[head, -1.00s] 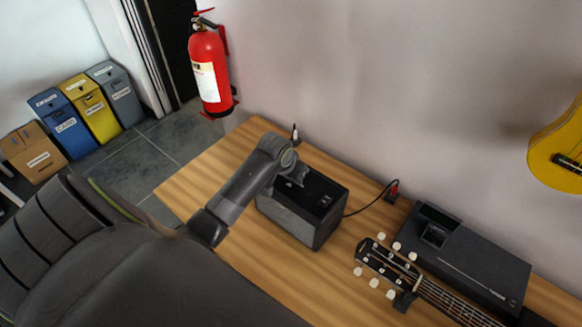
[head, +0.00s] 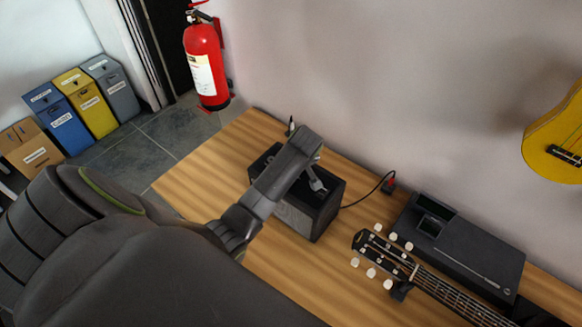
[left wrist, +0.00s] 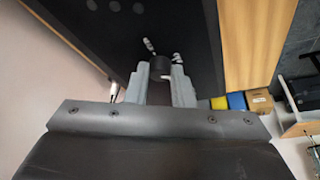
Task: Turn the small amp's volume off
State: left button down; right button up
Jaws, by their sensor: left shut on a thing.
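The small amp (head: 322,215) is a black box on the wooden table, with a grey front and a cable leaving its right side. My left gripper (head: 317,186) reaches down to the amp's top from the left; its arm hides much of that top. In the left wrist view the dark amp top (left wrist: 100,28) fills the upper middle. There the left gripper's fingers (left wrist: 160,76) are closed around a short dark round knob (left wrist: 160,64). Two small pale metal parts (left wrist: 148,44) sit near it on the panel. The knob's pointer is not visible. My right gripper is not in view.
A red plug (head: 390,184) joins the cable behind the amp. A fire extinguisher (head: 206,65) hangs on the wall. The table left of the amp is clear.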

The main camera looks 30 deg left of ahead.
pick_arm(q)
jog(key=n, duration=0.2)
jog(key=n+g, duration=0.2)
jog(key=n, duration=0.1)
jog(key=shift+w+d+n+y, duration=0.1)
jog(key=shift+w+n+y, duration=0.2)
jog(key=shift+y, duration=0.1)
dwell(0.3)
jog(key=c, duration=1.3)
grip_release()
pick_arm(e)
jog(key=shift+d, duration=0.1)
pick_arm(q)
jog(key=shift+o, duration=0.2)
